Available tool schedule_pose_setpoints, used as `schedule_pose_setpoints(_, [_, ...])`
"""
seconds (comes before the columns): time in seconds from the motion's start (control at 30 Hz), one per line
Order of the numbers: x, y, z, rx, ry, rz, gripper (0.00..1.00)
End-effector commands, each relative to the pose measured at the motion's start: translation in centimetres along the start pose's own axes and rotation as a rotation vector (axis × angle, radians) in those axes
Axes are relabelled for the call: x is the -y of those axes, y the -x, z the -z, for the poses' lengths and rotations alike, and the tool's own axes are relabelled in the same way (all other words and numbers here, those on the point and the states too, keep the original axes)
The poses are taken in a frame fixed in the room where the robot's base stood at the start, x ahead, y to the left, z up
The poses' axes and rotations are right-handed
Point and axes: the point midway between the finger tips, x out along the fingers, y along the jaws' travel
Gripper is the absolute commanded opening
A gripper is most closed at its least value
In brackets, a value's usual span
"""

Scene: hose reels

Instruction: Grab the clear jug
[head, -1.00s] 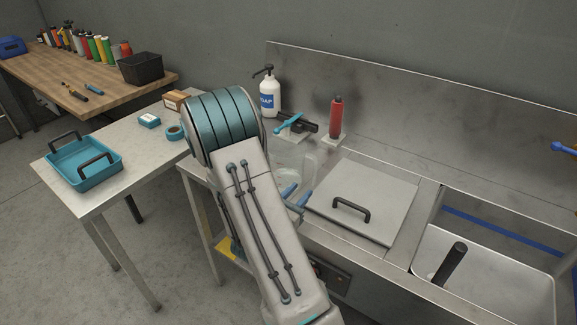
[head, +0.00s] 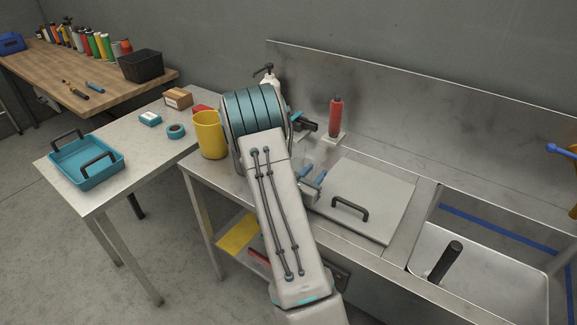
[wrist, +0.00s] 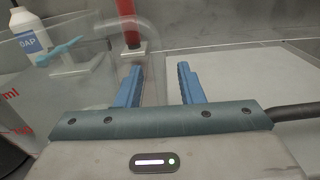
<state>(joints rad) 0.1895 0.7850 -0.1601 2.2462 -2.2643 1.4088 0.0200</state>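The clear jug (wrist: 80,85) fills the left part of the wrist view, with red markings on its side. In the head view its see-through body (head: 302,152) shows only partly behind my arm. My gripper (wrist: 160,85) is open, its two blue fingers apart. The left finger overlaps the jug's right edge in the wrist view; I cannot tell whether they touch. In the head view the gripper (head: 313,187) is low beside the jug's near right side.
A soap bottle (head: 268,78) and a red bottle (head: 336,117) stand behind. A flat lid with a black handle (head: 365,195) lies right of the gripper. A sink (head: 490,265) is farther right. A yellow container (head: 209,135) stands left of my arm.

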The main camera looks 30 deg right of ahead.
Motion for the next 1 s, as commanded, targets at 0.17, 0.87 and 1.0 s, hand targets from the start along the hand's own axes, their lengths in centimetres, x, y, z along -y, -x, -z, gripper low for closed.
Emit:
schedule_pose_setpoints(0.17, [0.0,0.0,0.0,0.0,0.0,0.0,0.0])
schedule_pose_setpoints(0.87, [-0.1,0.0,-1.2,0.004,-0.004,0.0,0.0])
schedule_pose_setpoints(1.0, [-0.1,0.0,-2.2,0.004,-0.004,0.0,0.0])
